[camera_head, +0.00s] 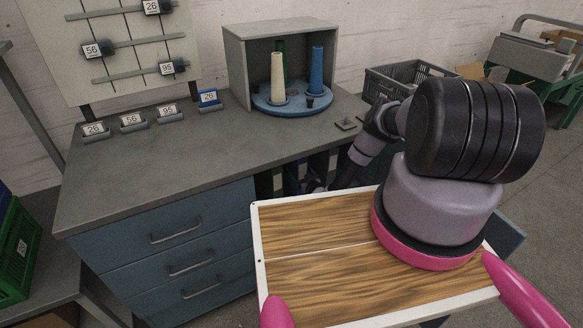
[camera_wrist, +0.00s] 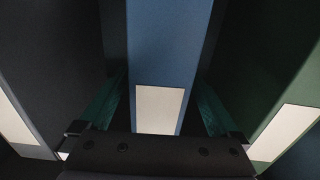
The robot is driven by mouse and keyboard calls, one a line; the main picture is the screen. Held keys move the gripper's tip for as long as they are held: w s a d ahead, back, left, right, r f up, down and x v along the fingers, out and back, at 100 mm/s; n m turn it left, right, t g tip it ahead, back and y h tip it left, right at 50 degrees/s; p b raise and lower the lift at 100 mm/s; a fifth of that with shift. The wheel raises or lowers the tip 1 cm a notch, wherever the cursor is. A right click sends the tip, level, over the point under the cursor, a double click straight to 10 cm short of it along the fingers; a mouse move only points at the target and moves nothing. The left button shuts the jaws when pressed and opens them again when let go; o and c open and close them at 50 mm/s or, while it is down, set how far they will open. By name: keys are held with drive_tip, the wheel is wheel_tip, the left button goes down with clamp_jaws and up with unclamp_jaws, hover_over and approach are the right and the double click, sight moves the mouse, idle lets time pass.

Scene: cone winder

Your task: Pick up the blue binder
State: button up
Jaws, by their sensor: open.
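The blue binder (camera_wrist: 168,45) stands upright in the middle of the wrist view, with a blank white label (camera_wrist: 159,110) low on its spine. My gripper (camera_wrist: 161,92) is open, with one teal-padded finger along each side of the blue binder. I cannot tell whether the fingers touch it. In the head view my gripper (camera_head: 314,185) is low at the open space under the worktop, right of the drawers. The binders there are dark and mostly hidden by my arm.
A dark binder (camera_wrist: 50,60) stands close on the left and a green binder (camera_wrist: 285,80) on the right, leaving narrow gaps. The worktop (camera_head: 190,165) edge is above my gripper, and blue drawers (camera_head: 170,245) are to its left. A grey crate (camera_head: 405,80) sits behind my arm.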

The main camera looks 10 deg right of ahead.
drive_tip(key=shift+x, duration=1.9)
drive_tip(key=shift+d+f, duration=0.1)
clamp_jaws()
